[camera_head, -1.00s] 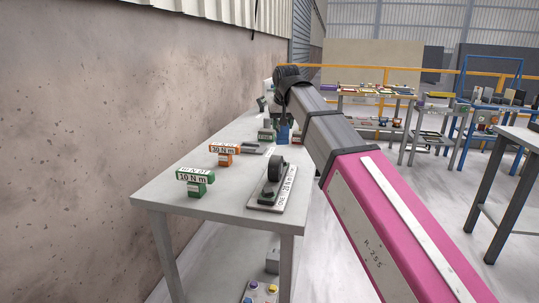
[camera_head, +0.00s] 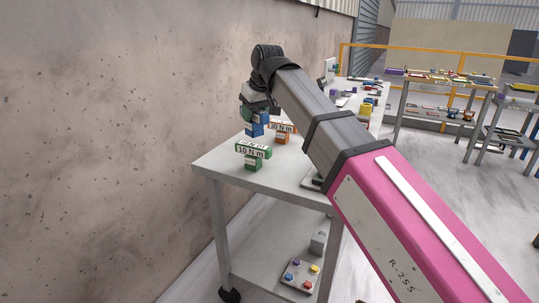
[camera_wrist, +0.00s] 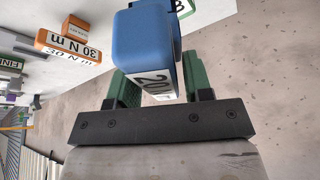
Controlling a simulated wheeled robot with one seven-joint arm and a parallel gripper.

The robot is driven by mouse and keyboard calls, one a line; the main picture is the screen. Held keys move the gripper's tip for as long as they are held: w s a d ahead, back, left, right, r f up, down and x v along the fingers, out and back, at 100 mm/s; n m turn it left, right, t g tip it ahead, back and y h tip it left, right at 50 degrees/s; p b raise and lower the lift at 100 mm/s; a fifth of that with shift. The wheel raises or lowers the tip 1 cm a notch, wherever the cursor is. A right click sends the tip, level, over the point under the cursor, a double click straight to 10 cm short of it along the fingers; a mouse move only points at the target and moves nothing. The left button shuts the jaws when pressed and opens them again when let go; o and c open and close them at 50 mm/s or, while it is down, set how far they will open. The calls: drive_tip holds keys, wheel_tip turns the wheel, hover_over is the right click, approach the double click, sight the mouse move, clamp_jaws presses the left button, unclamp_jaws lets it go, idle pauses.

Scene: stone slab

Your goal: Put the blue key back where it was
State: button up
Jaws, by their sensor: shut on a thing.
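The blue key (camera_head: 257,127), a T-shaped block, hangs in my gripper (camera_head: 256,108) above the left edge of the grey table (camera_head: 222,162), near the wall. In the wrist view the blue key (camera_wrist: 147,42) is large, with a white label reading 20, between the green fingers of my gripper (camera_wrist: 158,82), which is shut on it. The green 10 N m key (camera_head: 253,154) stands upright in front of it. The orange 30 N m key (camera_head: 283,133) stands behind and right; it also shows in the wrist view (camera_wrist: 68,47). The spot directly beneath the blue key is hidden.
The rough wall (camera_head: 120,120) runs close along the table's left side. A plate (camera_head: 313,183) at the table's front right is mostly hidden behind my arm. Several small items lie on the table's far part. A button box (camera_head: 300,274) sits on the lower shelf.

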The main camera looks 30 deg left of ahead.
drive_tip(key=shift+s+a+n, duration=0.3)
drive_tip(key=shift+s+a, duration=0.15)
drive_tip(key=shift+s, duration=0.25)
drive_tip(key=shift+w+f, duration=5.5)
drive_tip(key=shift+w, duration=0.15)
drive_tip(key=o, duration=1.3)
drive_tip(key=shift+f, duration=0.15)
drive_tip(key=v, duration=1.2)
drive_tip(key=shift+d, duration=0.1)
